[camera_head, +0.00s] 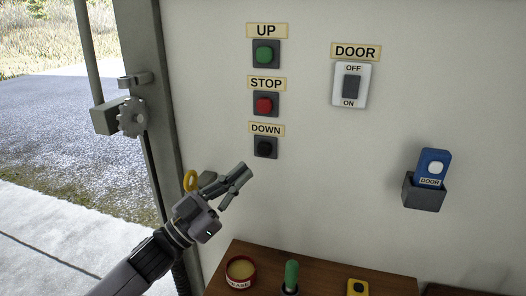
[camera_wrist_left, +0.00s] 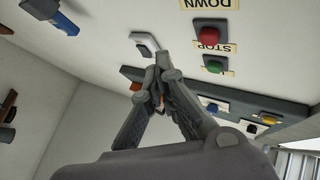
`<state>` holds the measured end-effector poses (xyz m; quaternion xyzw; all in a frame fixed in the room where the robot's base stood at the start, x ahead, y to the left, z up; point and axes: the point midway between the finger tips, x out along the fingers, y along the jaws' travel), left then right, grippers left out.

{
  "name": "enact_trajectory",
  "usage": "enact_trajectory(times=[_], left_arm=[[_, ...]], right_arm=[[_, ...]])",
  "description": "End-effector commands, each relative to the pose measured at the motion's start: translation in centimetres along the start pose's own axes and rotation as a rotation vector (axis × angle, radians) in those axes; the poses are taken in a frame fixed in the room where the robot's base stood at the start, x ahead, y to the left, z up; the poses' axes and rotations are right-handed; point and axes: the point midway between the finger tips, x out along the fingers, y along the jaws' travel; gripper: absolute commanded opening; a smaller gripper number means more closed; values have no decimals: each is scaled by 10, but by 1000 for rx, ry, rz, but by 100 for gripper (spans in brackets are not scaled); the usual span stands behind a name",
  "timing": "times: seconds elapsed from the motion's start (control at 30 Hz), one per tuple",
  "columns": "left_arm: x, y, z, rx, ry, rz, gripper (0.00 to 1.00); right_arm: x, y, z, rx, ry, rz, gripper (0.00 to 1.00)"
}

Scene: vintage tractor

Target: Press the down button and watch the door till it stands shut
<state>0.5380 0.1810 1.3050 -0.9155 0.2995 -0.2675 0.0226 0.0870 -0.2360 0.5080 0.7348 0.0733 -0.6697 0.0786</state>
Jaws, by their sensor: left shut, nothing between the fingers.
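The black down button (camera_head: 265,148) sits on the wall under its DOWN label (camera_head: 266,129). My left gripper (camera_head: 243,170) is shut and empty, with its tips a little below and left of this button in the head view. I see a gap between them in the picture; the depth is hard to tell. In the left wrist view the gripper (camera_wrist_left: 167,62) is shut too, and the DOWN label shows at the top edge, upside down. The button itself is out of that view. The doorway (camera_head: 60,130) at the left stands open to the outside. My right gripper is not in view.
Above are the red stop button (camera_head: 264,104) and green up button (camera_head: 264,55). To the right are the door switch (camera_head: 351,86) and a blue remote (camera_head: 432,168) in a wall holder. A wooden bench (camera_head: 325,268) with a grease tin (camera_head: 240,271) stands below.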

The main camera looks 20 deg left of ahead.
Motion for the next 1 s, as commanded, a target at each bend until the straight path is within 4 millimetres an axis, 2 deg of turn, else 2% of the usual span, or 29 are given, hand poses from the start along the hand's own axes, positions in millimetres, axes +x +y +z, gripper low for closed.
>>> enact_trajectory(times=[0.6, 1.0], left_arm=[[52, -38, 38, 1, 0, -2, 0], [60, -44, 43, 1, 0, 0, 0]], right_arm=[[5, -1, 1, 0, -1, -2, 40], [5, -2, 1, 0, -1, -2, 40]])
